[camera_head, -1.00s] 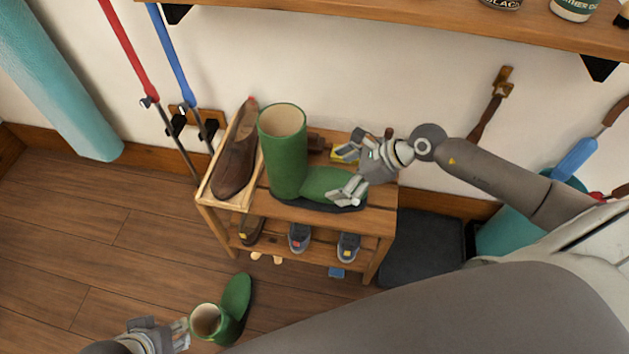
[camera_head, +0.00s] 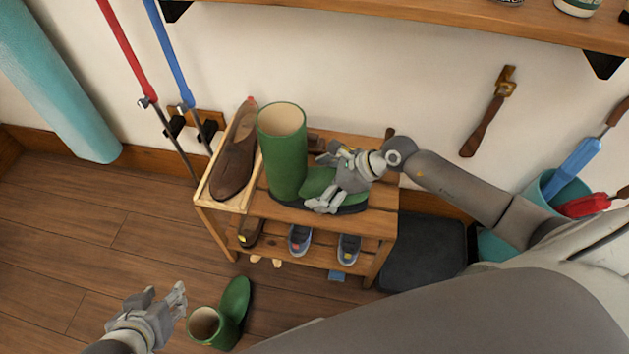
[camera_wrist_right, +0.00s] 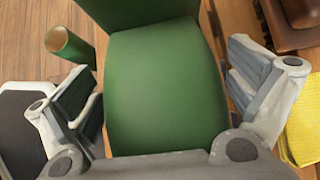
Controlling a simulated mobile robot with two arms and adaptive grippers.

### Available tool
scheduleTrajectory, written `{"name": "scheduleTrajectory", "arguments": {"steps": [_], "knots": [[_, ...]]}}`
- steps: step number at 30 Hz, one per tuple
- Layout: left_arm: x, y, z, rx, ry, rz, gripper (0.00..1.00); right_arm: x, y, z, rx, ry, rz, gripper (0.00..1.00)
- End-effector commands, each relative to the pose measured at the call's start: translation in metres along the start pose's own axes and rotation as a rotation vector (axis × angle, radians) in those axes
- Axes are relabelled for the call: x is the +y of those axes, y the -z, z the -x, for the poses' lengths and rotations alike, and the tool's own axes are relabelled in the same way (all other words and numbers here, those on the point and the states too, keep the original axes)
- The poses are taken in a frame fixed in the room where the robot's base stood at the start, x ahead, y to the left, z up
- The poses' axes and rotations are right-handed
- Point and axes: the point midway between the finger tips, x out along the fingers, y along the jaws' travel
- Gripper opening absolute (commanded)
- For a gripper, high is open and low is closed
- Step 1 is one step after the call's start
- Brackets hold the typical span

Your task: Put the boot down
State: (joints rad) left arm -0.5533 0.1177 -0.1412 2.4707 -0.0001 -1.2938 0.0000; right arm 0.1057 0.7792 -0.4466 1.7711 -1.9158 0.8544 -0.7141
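A tall green boot (camera_head: 283,150) stands upright on the top of the wooden shoe rack, its toe pointing right. My right gripper (camera_head: 322,182) is at the toe. In the right wrist view the open fingers (camera_wrist_right: 165,95) lie on either side of the green toe (camera_wrist_right: 165,90); whether they touch it is unclear. A second green boot (camera_head: 234,300) stands on the floor in front of the rack, also seen in the right wrist view (camera_wrist_right: 70,44). My left gripper (camera_head: 165,300) is open and empty, just left of that floor boot and apart from it.
A brown shoe (camera_head: 236,155) lies in a light wooden tray (camera_head: 211,193) at the rack's left end. Several shoes fill the lower shelf. A yellow cloth (camera_wrist_right: 303,128) lies beside the toe. A wall shelf (camera_head: 420,22) runs above. Floor at left is clear.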

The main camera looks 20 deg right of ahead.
Motion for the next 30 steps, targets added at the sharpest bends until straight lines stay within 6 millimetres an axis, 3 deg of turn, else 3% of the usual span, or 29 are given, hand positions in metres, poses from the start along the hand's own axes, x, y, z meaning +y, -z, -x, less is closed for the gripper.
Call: {"name": "scheduleTrajectory", "arguments": {"steps": [2, 16, 26, 30], "knots": [[0.000, 0.000, 0.000, 0.000, 0.000, 0.000, 0.40, 0.000, 0.000, 0.000, 0.000, 0.000, 0.000, 0.91], [0.000, 0.000, 0.000, -0.001, 0.000, 0.000, 0.40, -0.001, -0.002, 0.001, -0.005, 0.002, 0.001, 0.31], [0.000, -0.001, 0.001, -0.008, 0.000, 0.000, 0.40, -0.001, -0.004, 0.003, -0.005, 0.003, 0.002, 0.29], [-0.002, -0.013, 0.004, -0.061, 0.004, 0.003, 0.40, -0.001, -0.008, 0.007, -0.005, 0.002, 0.003, 0.29]]}}
